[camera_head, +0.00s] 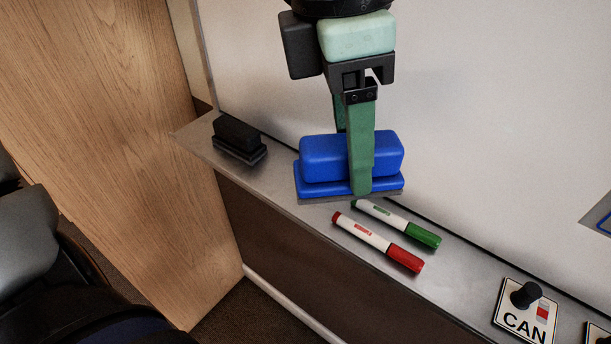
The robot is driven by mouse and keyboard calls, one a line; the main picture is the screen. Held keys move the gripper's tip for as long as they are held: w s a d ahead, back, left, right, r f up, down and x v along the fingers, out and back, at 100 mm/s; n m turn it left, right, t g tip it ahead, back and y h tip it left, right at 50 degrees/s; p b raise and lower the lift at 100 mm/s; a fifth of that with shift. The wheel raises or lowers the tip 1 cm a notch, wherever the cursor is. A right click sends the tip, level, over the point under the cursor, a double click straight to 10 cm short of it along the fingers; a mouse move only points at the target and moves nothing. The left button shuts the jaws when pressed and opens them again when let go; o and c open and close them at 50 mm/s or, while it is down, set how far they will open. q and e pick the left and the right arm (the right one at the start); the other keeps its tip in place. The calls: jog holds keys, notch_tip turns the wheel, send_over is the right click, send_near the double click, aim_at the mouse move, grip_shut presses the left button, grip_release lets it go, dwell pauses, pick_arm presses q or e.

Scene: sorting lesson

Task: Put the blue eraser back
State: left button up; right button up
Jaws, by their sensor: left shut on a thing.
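The blue eraser (388,153) is a rounded blue block on a wider blue base with a grey underside. It is at the ledge (282,186) below the whiteboard, between a black eraser and two markers. My left gripper (358,170) comes down from above and is shut on the blue eraser, with one green finger across its front and the other mostly hidden behind it. I cannot tell whether the eraser's underside touches the ledge. My right gripper is not in view.
A black eraser (238,138) lies on the ledge to the left. A green marker (397,222) and a red marker (378,242) lie just right of the blue eraser. A knobbed "CAN" plate (523,317) is at lower right. A wooden panel (110,130) stands left.

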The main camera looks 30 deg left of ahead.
pick_arm(q)
jog(key=w+a+f, duration=0.2)
jog(key=a+f, duration=0.1)
jog(key=w+a+f, duration=0.3)
jog(key=a, duration=0.1)
jog(key=w+a+f, duration=0.2)
jog(key=a+f, duration=0.1)
jog(key=shift+w+a+f, duration=0.15)
jog(key=shift+w+a, duration=0.15)
jog(key=shift+a, duration=0.05)
jog(key=f, duration=0.2)
jog(key=shift+w+a+f+b, duration=0.1)
jog(key=shift+a+f+b, duration=0.1)
jog(key=shift+f+b, duration=0.1)
jog(key=shift+f, duration=0.45)
